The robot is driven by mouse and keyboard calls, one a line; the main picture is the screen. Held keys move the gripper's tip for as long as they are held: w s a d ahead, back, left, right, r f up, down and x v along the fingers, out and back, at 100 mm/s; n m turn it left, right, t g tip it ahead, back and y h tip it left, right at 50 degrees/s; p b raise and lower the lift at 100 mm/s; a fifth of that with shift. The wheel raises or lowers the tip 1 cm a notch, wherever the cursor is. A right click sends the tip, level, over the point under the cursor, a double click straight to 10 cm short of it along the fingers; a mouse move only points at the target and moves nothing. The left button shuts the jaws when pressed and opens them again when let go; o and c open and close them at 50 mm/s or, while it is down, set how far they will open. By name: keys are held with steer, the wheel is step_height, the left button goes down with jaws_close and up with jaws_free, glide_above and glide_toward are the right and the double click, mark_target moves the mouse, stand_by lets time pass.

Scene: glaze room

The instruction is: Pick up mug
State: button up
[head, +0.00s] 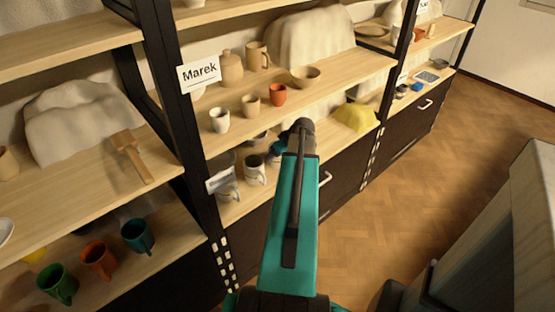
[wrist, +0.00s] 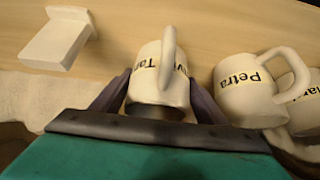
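A white mug (wrist: 158,82) with dark lettering that starts "Tan" stands between the two fingers of my gripper (wrist: 160,92) in the wrist view. Its handle crosses in front of the lettering. A finger lies close along each side; I cannot tell whether they touch or grip it. In the head view my gripper (head: 301,126) is at the lower shelf, its fingers hidden. A pale mug (head: 274,158) shows partly beside it. A white mug marked "Petra" (wrist: 248,88) is just right of my right finger in the wrist view.
Another lettered mug (wrist: 299,92) stands beyond the Petra mug. A white block (wrist: 55,38) lies at upper left in the wrist view. The upper shelf (head: 337,83) with cups and a bowl (head: 305,76) is close to my gripper. Wooden floor (head: 430,160) is clear at right.

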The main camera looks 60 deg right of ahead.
steer(key=c, duration=0.9)
steer(key=shift+r, duration=0.1)
steer(key=shift+r+p, duration=0.45)
steer(key=shift+r, duration=0.4)
steer(key=s+a, duration=0.1)
steer(key=s, duration=0.3)
steer(key=s+a, duration=0.1)
steer(key=s, duration=0.2)
steer(key=s+a, duration=0.1)
steer(key=s, duration=0.3)
steer(key=shift+s+a, duration=0.3)
steer(key=shift+a, duration=0.05)
steer(key=p, duration=0.4)
steer(key=shift+s+r, duration=0.1)
steer(key=shift+s, duration=0.25)
steer(key=s+p, duration=0.1)
steer(key=p, duration=0.3)
steer(key=s+a+p, duration=0.1)
steer(key=p, duration=0.3)
